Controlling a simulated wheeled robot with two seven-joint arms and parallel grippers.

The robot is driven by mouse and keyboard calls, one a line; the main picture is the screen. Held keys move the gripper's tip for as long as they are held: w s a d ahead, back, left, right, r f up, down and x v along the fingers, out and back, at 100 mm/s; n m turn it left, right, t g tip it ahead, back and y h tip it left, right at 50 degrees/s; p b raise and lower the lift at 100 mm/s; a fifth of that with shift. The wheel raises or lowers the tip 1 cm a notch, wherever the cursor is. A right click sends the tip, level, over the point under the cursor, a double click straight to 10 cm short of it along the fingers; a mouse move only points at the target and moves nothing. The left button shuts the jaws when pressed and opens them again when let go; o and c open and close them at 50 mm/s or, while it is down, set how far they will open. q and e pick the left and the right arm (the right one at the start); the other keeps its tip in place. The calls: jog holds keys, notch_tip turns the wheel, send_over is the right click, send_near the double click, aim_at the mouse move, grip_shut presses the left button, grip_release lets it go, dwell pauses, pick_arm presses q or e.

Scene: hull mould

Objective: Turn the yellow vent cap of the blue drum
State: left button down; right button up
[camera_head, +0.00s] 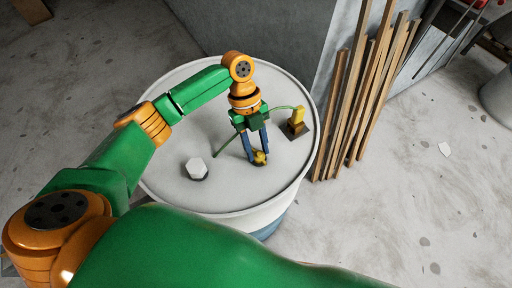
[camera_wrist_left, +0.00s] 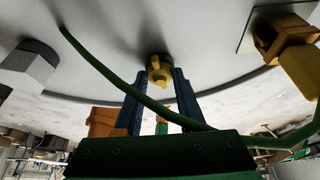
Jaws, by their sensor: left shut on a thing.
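The blue drum (camera_head: 270,228) stands upright, with a pale grey lid (camera_head: 168,172) and a blue lower side. The yellow vent cap (camera_head: 260,157) sits on the lid near its front right part. My left gripper (camera_head: 256,156) points down at the lid and is shut on the cap. In the left wrist view the cap (camera_wrist_left: 159,70) shows with a raised wing between the two blue fingers (camera_wrist_left: 160,92). Part of its sides is hidden by the fingertips. My right gripper is out of view.
A white hexagonal plug (camera_head: 196,168) stands on the lid left of the gripper. A yellow and brown fitting (camera_head: 297,120) stands to the right. A green hose (camera_wrist_left: 120,82) passes close by the gripper. Wooden slats (camera_head: 350,100) lean beside the drum. Floor at right is mostly clear.

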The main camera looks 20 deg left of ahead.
pick_arm(q)
jog(key=shift+m, duration=0.6)
jog(key=c, duration=0.5)
grip_release()
jog(key=shift+d, duration=0.1)
jog(key=shift+w+r+b, duration=0.15)
jog(key=shift+r+b, duration=0.1)
jog(key=shift+b, duration=0.1)
jog(key=b+v, duration=0.1)
jog(key=v, duration=0.5)
jog(key=shift+r, duration=0.25)
jog(key=shift+w, duration=0.1)
